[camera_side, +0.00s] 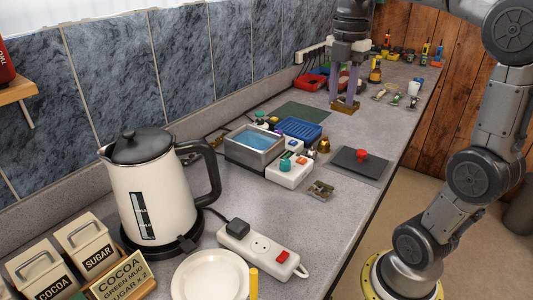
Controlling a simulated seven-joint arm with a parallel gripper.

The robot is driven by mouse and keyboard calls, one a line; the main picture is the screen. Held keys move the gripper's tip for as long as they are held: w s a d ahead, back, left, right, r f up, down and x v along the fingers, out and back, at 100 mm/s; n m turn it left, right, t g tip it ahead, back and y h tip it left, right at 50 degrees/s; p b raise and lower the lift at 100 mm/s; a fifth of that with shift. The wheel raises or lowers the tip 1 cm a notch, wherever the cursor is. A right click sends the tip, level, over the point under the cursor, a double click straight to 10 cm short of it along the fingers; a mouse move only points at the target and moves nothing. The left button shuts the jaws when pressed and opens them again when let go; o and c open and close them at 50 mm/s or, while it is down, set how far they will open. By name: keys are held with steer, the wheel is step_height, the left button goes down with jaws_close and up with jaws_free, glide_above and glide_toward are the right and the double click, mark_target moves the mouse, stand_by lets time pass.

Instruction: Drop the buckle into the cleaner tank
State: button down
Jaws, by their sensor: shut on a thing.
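The cleaner tank (239,151) is an open metal box with blue liquid in it, in the middle of the counter. A white unit with coloured knobs (289,177) stands against its right front side. My gripper (342,99) points down beyond the tank and to its right, over the far part of the counter. It is shut on a brass-coloured piece, which looks like the buckle (344,107). The buckle is low, near the counter top; I cannot tell whether it touches. Its shape is too small to make out.
A blue basket (298,128) and a green mat (303,110) lie between tank and gripper. A dark plate with a red knob (361,155) lies to the right. A kettle (155,185) and power strip (258,249) stand in front. Bins and bottles crowd the back.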

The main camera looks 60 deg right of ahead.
steer(key=w+f, duration=0.3)
steer(key=w, duration=1.7)
steer(key=shift+n, duration=0.7)
steer(key=shift+w+a+f, duration=0.15)
steer(key=shift+w+f, duration=0.3)
steer(key=shift+f, duration=1.3)
steer(key=shift+w+a+f, duration=0.2)
steer(key=shift+w+f, duration=0.3)
steer(key=shift+f, duration=1.2)
steer(key=shift+w+a+f, duration=0.15)
steer(key=shift+w+f, duration=0.3)
steer(key=shift+f, duration=1.3)
steer(key=c, duration=0.5)
jaws_free()
steer(key=shift+r, duration=0.1)
